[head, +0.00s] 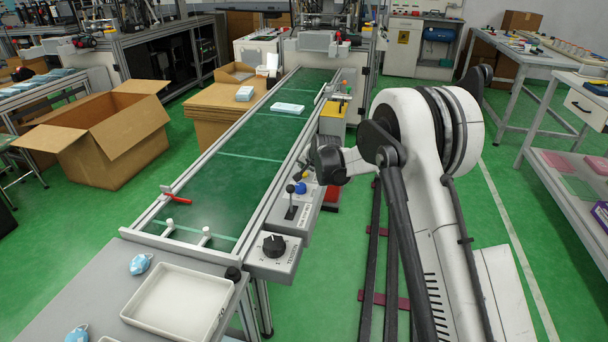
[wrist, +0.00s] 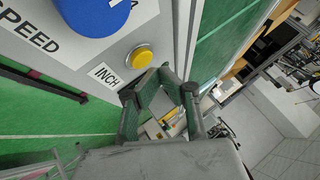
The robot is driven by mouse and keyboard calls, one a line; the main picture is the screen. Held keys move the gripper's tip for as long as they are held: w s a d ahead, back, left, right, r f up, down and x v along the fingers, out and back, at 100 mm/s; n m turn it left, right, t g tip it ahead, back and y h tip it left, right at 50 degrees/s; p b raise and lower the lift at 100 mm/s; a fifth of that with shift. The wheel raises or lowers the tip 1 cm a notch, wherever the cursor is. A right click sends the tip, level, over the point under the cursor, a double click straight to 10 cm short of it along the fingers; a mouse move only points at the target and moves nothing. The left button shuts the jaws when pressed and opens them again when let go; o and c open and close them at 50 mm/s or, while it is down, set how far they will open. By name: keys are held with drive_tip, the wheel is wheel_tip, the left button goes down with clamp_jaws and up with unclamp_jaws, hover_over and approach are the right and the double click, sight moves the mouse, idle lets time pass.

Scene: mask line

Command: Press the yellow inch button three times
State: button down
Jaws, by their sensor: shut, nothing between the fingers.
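The yellow inch button (wrist: 140,58) is a round dome in a pale ring on a grey panel in the wrist view. The "INCH" label (wrist: 107,76) is beside it, and a large blue knob (wrist: 95,14) is further left, near the word "SPEED". My gripper (wrist: 174,80) is shut and empty. Its fingertips are just right of and below the button in the picture; I cannot tell the gap in depth.
The green conveyor (head: 225,185) runs along the left of the controls, with a mask pack (head: 287,108) on it. A lever box (head: 292,212) and a black rotary knob (head: 274,245) are nearer.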

sight(305, 174)
drive_tip(key=shift+r+p, duration=1.05)
drive_tip(key=shift+r, duration=1.4)
